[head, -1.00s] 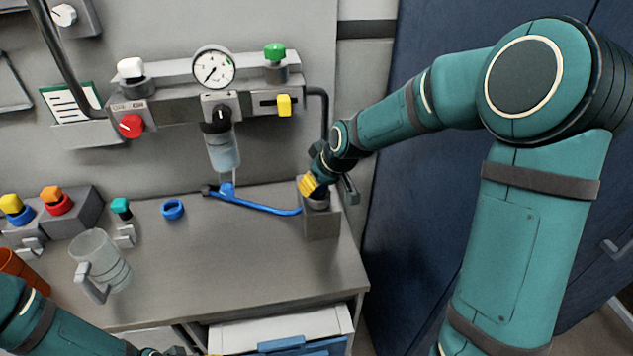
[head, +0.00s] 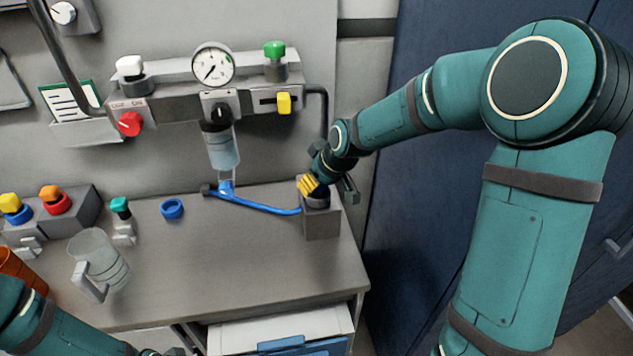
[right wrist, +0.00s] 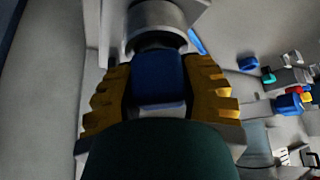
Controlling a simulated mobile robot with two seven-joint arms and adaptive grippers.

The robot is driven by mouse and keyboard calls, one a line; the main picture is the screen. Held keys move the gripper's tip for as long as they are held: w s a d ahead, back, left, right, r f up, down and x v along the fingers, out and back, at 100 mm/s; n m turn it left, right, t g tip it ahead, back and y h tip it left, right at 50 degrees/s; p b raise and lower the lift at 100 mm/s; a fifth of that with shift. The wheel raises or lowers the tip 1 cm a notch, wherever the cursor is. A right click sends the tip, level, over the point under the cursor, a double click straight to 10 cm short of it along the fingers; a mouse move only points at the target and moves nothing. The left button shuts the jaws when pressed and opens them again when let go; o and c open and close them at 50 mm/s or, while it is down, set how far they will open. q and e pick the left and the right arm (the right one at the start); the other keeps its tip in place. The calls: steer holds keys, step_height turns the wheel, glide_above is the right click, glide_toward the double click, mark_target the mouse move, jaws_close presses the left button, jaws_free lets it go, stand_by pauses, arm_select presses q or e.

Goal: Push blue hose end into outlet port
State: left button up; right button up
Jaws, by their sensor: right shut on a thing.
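The blue hose (head: 255,206) runs along the back of the bench, from under the clear bowl (head: 222,150) to a grey block (head: 321,222) at the bench's right end. My right gripper (head: 308,187) is at the top of this block. In the right wrist view its yellow fingers (right wrist: 158,88) are shut on a blue piece (right wrist: 157,78), with a grey round fitting (right wrist: 157,26) just beyond. The blue piece looks in line with the fitting; how far in it sits is hidden. I cannot tell whether this fitting is the outlet port. My left gripper's fingers are out of frame.
A panel carries a gauge (head: 213,65), a red knob (head: 130,124) and a yellow tab (head: 284,103). A blue ring (head: 172,208), a clear jug (head: 98,263) and a teal-topped part (head: 121,208) stand on the bench. The front middle of the bench is clear.

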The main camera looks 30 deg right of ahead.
steer(key=shift+f, duration=0.15)
steer(key=o, duration=1.2)
steer(key=shift+o, duration=0.2)
steer(key=v, duration=1.2)
